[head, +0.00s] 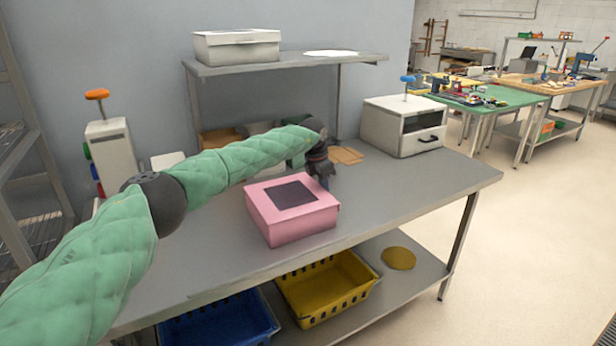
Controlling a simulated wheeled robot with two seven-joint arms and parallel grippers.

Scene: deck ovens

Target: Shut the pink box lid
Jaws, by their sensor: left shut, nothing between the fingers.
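The pink box (298,226) stands on the grey table, near its front edge. Its lid (262,197) lies flat over the top and looks closed, with a dark square panel (290,194) in the middle. My left arm, in a green padded sleeve, reaches in from the left and passes behind the box. My left gripper (323,180) is dark, shut and empty, and points down at the box's back right corner. I cannot tell whether it touches the lid. My right gripper is not in view.
A white oven-like box (403,126) stands at the table's right end. A shelf (285,65) above the back holds a white box (237,47). Yellow (327,287) and blue (222,322) crates sit below. The grey tabletop (400,183) right of the pink box is clear.

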